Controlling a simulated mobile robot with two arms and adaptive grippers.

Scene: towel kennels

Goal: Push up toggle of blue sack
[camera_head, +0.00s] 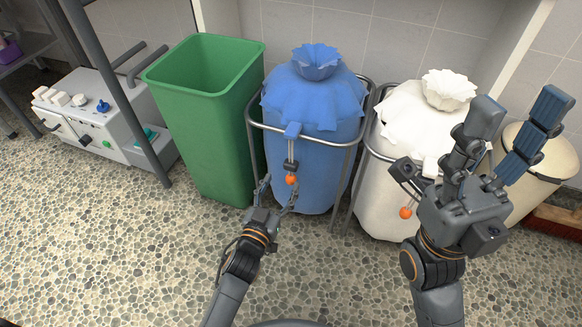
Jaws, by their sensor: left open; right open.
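The blue sack (308,165) hangs upright in a metal ring stand, its gathered neck (316,61) at the top. On its front a cord hangs from a blue tab, with a dark toggle (290,166) and an orange ball (291,180) just below it. My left gripper (279,186) is open, its fingers pointing up at the sack's front. Its fingertips are around or very near the orange ball and toggle; I cannot tell whether they touch. My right gripper (516,128) is open and empty, raised in front of the white sack (404,140).
A green bin (212,120) stands left of the blue sack. The white sack has its own orange ball (405,212). A beige bin (548,160) is at the right. A white machine (90,115) and grey rack stand at the left. The pebbled floor in front is clear.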

